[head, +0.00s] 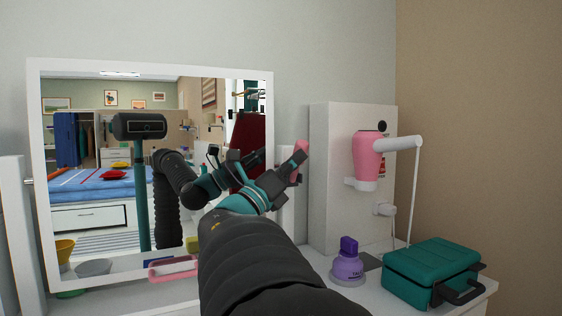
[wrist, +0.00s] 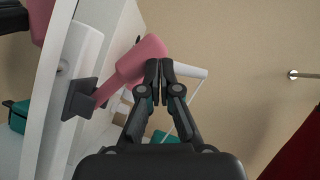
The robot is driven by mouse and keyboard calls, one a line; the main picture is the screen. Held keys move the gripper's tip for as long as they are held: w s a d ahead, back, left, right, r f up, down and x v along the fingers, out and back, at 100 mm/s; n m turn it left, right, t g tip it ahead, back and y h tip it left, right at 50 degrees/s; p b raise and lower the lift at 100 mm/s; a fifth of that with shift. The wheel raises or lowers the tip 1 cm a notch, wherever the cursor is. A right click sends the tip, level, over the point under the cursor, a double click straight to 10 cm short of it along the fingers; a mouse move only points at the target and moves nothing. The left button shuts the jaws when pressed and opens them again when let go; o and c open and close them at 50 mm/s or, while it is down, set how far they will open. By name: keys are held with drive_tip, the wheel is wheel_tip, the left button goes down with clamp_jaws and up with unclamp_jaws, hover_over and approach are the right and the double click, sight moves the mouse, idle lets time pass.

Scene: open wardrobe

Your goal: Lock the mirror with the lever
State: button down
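The mirror (head: 150,69) has a white frame and stands tilted on the dresser, reflecting the room and my arm. The pink lever (head: 302,146) is at the mirror's right side, partly hidden by my gripper. In the wrist view the lever (wrist: 137,61) rises slantwise from a dark grey base (wrist: 80,98) on a white upright (wrist: 80,55). My gripper (head: 299,160) is at the lever's upper end. In the wrist view its fingertips (wrist: 160,66) are together, just right of the lever's thick end and overlapping its edge. Contact is unclear. Nothing shows held between the fingers.
A pink hair dryer (head: 367,158) with a white nozzle is on a white panel (head: 335,170) to the right.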

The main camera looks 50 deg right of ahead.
drive_tip(key=shift+s, duration=0.15)
drive_tip(key=s+a+f+b, duration=0.1)
drive_tip(key=a+f+b, duration=0.1)
drive_tip(key=a, duration=0.7)
drive_tip(key=shift+a+f, duration=0.3)
idle(0.3)
